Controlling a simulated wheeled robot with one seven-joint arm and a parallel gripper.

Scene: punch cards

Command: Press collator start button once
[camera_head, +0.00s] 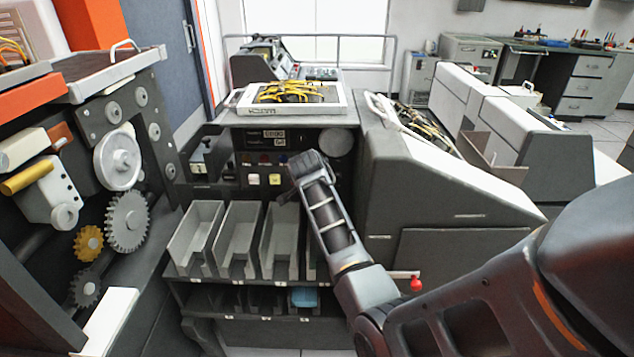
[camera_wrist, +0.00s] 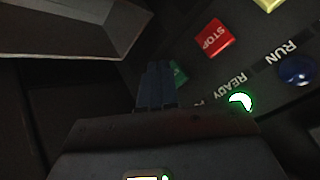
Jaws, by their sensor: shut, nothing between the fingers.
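The collator's dark control panel (camera_head: 262,148) faces me at the middle of the head view. In the wrist view, a green button (camera_wrist: 179,73) sits just right of my fingertips, partly hidden behind them; its label is not readable. A red button (camera_wrist: 213,38) marked STOP lies up and to the right of it. My gripper (camera_head: 284,198) is in front of the panel's lower part, above the card bins. In the wrist view my gripper (camera_wrist: 158,66) has its fingers together and empty, close to the green button. I cannot tell whether they touch it.
A green READY lamp (camera_wrist: 240,101) is lit; a blue RUN lamp (camera_wrist: 297,70) looks dark. Grey card bins (camera_head: 236,238) stand below the panel. A tray with yellow cables (camera_head: 290,101) rests on top. Gears (camera_head: 127,222) are exposed at left; a sloped grey cabinet (camera_head: 440,185) stands at right.

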